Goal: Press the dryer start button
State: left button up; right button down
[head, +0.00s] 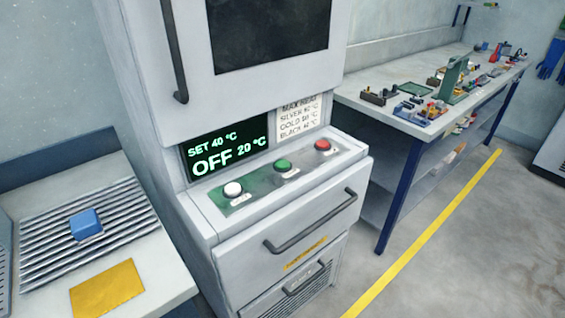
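The dryer (150,100) is a tall light-grey cabinet in the middle of the head view. Its sloped panel (245,192) carries a white button (233,189), a green button (283,166) and a red button (322,145), from left to right. The labels under the buttons are too small to read. The display (228,153) above them reads SET 40 °C, OFF and 20 °C. The dryer's upper door with a dark window (268,32) looks closed. Neither of my grippers is in view.
A side table at left holds a ribbed rack (45,220) with a blue block (86,223) and a yellow pad (106,289). A drawer handle (310,222) sticks out below the panel. A cluttered workbench (385,112) stands at right. The floor past the yellow line (428,232) is clear.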

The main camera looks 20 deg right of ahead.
aim_at(281, 164)
jog(key=u, duration=1.4)
jog(key=k, duration=0.5)
jog(key=z, duration=0.65)
